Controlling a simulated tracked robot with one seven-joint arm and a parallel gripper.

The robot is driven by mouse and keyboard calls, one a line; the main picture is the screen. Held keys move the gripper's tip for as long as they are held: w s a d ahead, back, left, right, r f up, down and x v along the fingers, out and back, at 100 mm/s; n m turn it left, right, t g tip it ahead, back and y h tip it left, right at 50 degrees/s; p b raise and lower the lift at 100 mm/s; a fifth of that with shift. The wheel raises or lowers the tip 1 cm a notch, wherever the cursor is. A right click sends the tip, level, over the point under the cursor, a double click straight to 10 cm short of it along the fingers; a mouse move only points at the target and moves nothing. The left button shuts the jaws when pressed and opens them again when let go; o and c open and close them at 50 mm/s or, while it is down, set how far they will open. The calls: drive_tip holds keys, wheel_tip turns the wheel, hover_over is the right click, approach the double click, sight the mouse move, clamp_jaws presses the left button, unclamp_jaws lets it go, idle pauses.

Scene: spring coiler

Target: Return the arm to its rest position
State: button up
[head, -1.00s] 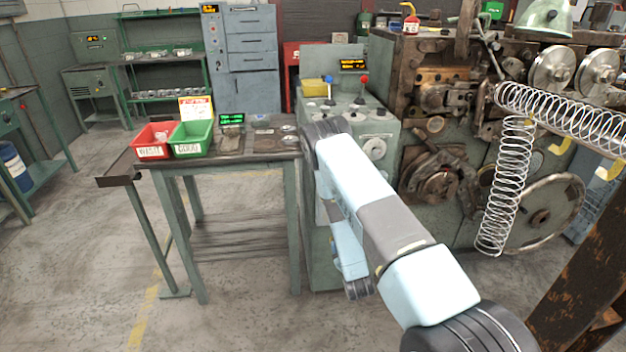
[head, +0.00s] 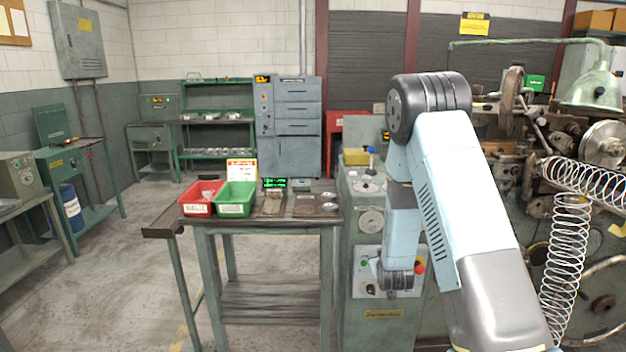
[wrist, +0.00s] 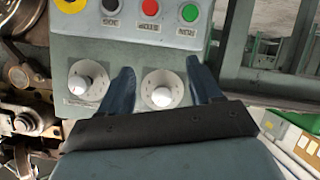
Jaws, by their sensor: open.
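My arm (head: 455,190) rises from the lower right of the head view, bends at a dark joint and hangs down in front of the grey-green control cabinet. My gripper is not clearly visible in the head view. In the wrist view my gripper (wrist: 158,85) is open and empty, its two dark fingers apart. A grey control panel (wrist: 125,60) lies beyond the fingers, with two white knobs and several coloured buttons. One knob (wrist: 162,88) appears between the fingers; I cannot tell how far it is from them.
The coiling machine (head: 520,150) with hanging springs (head: 568,255) stands on the right. A table (head: 262,223) left of the cabinet holds a red bin (head: 203,197), a green bin (head: 236,199) and small trays. The floor at left (head: 130,270) is open.

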drive_tip(key=s+r+m+g, duration=0.1)
drive_tip(key=s+r, duration=0.3)
drive_tip(key=r, duration=0.4)
drive_tip(key=s+r+g+y, duration=0.1)
drive_tip(key=s+r+g, duration=0.1)
drive_tip(key=s+r, duration=0.4)
drive_tip(key=s+r+m+g, duration=0.1)
drive_tip(key=s+r, duration=0.2)
drive_tip(key=r, duration=0.6)
drive_tip(key=s+r+g, duration=0.1)
drive_tip(key=s+r, duration=0.4)
drive_tip(key=s, duration=0.9)
drive_tip(key=s+d+r+m+g, duration=0.1)
drive_tip(key=s+r, duration=0.4)
drive_tip(key=s, duration=0.9)
drive_tip(key=shift+s+g, duration=0.35)
drive_tip(key=shift+g, duration=0.45)
